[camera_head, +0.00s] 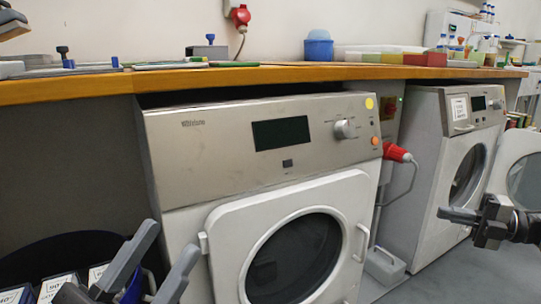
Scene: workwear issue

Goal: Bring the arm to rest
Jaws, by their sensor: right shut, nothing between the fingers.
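My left gripper (168,242) is at the lower left, with its two grey fingers pointing up and standing apart. It is open, with nothing seen between the fingertips. It appears in front of the near washing machine's left side. My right gripper (444,213) is at the right edge, pointing left, with its fingers together and nothing held. It appears in front of the far washing machine. The rest of both arms is mostly outside the picture.
A near washing machine (220,160) and a far one (424,165), its round door (524,183) open, stand under a wooden worktop (262,76). Boxes (60,286) sit in a dark container (62,243) at the lower left. Floor (445,283) shows at the lower right.

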